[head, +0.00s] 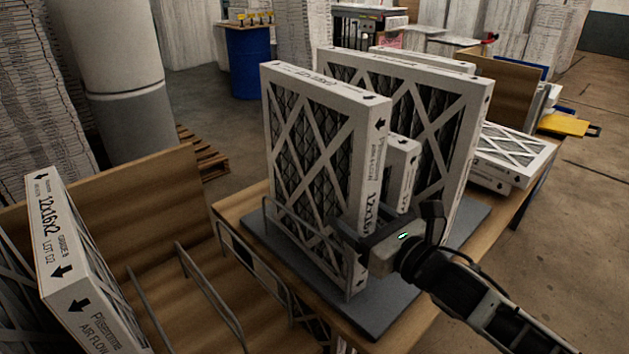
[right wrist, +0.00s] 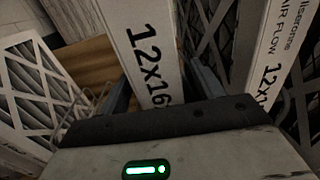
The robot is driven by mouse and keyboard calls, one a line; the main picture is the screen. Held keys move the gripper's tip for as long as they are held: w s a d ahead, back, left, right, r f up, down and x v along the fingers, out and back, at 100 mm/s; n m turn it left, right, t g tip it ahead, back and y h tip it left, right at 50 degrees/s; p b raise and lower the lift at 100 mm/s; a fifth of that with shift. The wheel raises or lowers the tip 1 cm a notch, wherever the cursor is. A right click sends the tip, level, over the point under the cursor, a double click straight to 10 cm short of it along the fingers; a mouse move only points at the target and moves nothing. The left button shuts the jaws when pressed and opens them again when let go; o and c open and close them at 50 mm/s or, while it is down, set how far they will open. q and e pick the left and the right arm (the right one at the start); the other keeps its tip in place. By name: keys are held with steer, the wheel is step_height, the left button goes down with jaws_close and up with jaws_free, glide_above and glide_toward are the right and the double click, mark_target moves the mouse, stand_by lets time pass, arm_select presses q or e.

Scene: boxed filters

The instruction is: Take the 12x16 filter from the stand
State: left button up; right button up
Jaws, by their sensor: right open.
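A tall white-framed filter (head: 322,165) with pleated media stands upright on the grey stand (head: 395,305). Its narrow edge, marked 12x16 in the right wrist view (right wrist: 143,45), faces my right gripper (head: 358,250). The gripper is open, with its fingers (right wrist: 163,92) on either side of that edge. I cannot tell whether they touch it. The lower edge is partly hidden by the gripper. Another filter marked 12x16x2 (head: 62,235) is at the left in the head view. My left gripper is not in view.
A larger filter (head: 455,130) and a smaller one (head: 402,165) stand close behind. Wire dividers (head: 210,295) rise from the wooden rack at left. A flat filter (head: 515,150) lies at the table's far right. A blue drum (head: 248,62) stands beyond.

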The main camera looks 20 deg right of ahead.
mark_target(314, 179)
steer(key=shift+x, duration=1.7)
steer(key=c, duration=1.2)
steer(key=shift+o, duration=0.2)
steer(key=shift+r, duration=0.1)
